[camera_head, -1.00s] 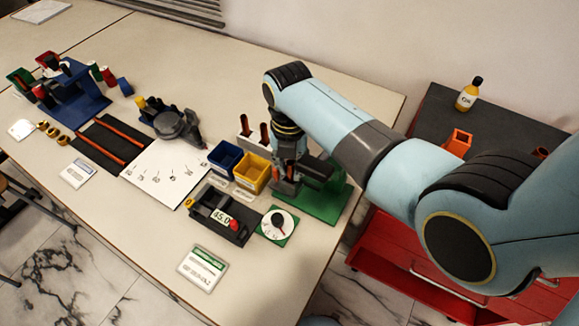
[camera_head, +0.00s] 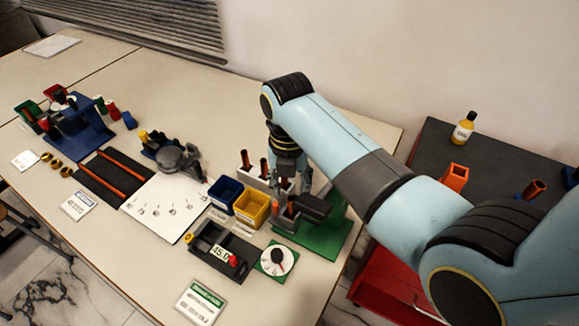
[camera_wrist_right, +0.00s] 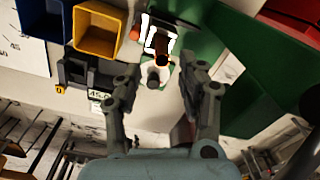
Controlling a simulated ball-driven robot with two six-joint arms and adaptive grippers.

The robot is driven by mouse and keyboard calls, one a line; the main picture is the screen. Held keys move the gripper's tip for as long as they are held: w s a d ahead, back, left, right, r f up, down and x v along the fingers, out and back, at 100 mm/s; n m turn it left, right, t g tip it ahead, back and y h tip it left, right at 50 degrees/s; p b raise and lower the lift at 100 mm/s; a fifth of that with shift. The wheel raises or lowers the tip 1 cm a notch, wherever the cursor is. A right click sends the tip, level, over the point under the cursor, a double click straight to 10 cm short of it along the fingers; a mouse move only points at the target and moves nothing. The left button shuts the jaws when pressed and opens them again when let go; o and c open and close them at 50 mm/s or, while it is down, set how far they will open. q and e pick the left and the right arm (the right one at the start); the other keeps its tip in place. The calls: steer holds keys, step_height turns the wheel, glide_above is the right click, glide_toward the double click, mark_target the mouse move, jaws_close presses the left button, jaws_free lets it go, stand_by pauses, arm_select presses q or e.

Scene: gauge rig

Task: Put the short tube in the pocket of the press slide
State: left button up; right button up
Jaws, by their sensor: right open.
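The short tube (camera_head: 291,206) is copper-brown and stands in the press slide, just left of the press's dark arm (camera_head: 316,208). In the right wrist view the tube (camera_wrist_right: 161,48) sits beyond the fingertips, within a bright white-edged part of the slide. How deep it sits in the pocket is hard to tell. My right gripper (camera_head: 290,187) points down above the tube. It is open and empty, its fingers (camera_wrist_right: 158,80) spread apart. My left gripper is not in view.
The press stands on a green base (camera_head: 335,228). A blue bin (camera_head: 224,190) and yellow bin (camera_head: 251,207) stand left of it. A pale rack (camera_head: 252,180) with brown tubes is behind. A dark gauge (camera_head: 208,245) reading 45.0 and a round dial (camera_head: 277,260) are in front.

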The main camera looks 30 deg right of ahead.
step_height(320, 180, up, 7)
steer(key=shift+f, duration=0.15)
stand_by(0.5)
